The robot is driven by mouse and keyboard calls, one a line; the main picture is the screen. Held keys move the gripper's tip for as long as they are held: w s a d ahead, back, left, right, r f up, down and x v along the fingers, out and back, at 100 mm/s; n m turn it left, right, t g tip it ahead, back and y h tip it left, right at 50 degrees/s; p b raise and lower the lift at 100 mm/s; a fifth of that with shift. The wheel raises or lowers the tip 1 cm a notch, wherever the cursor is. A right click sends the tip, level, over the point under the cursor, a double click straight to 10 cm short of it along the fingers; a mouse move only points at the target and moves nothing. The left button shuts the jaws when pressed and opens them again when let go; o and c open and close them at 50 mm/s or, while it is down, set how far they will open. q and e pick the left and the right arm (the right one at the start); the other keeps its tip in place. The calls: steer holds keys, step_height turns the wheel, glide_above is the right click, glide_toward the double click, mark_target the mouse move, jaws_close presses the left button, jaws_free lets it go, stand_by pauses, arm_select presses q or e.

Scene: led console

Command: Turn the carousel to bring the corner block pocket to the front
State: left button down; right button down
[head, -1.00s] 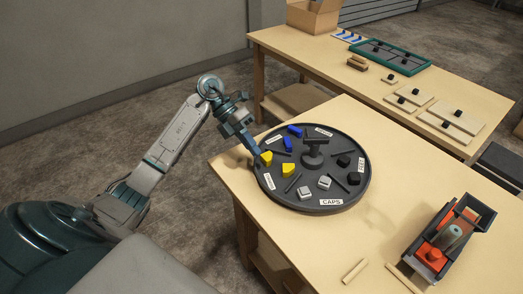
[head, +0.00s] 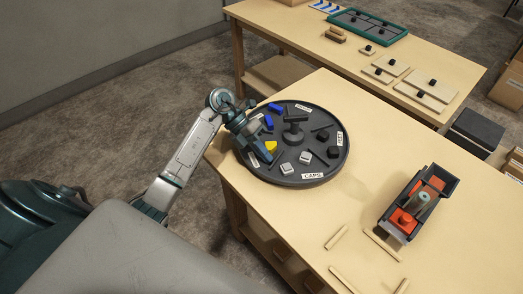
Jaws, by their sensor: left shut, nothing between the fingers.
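The carousel (head: 322,163) is a dark round turntable with a T-shaped knob (head: 295,119) at its centre, lying on the near table. White labels line its rim. The CAPS label (head: 312,176) is on the near side; the others are too small to read surely. Pockets hold blue pieces (head: 276,107), a yellow piece (head: 271,146), light grey pieces (head: 287,168) and black pieces (head: 334,152). I cannot tell which is the corner block. My left gripper (head: 266,156) is shut and empty, over the carousel's left front part beside the yellow piece. It hides part of the rim. My right gripper is out of view.
A dark bin (head: 419,202) with orange parts stands right on the near table (head: 350,110). Light wooden strips (head: 336,238) lie near the front. Behind is another table with a green-framed tray (head: 368,25) and knobbed boards (head: 428,89). The table between carousel and bin is clear.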

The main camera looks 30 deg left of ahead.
mark_target(282, 165)
arm_select(q)
steer(key=shift+d, duration=0.1)
steer(key=shift+s+d+n+t+p, duration=0.25)
steer(key=shift+d+n+t+p, duration=0.3)
steer(key=shift+n+t, duration=0.45)
steer(key=shift+s+d+n+t, duration=0.15)
steer(key=shift+d+n+t, duration=0.45)
steer(key=shift+d+n, duration=0.45)
steer(key=shift+d, duration=0.55)
steer(key=shift+a, duration=0.1)
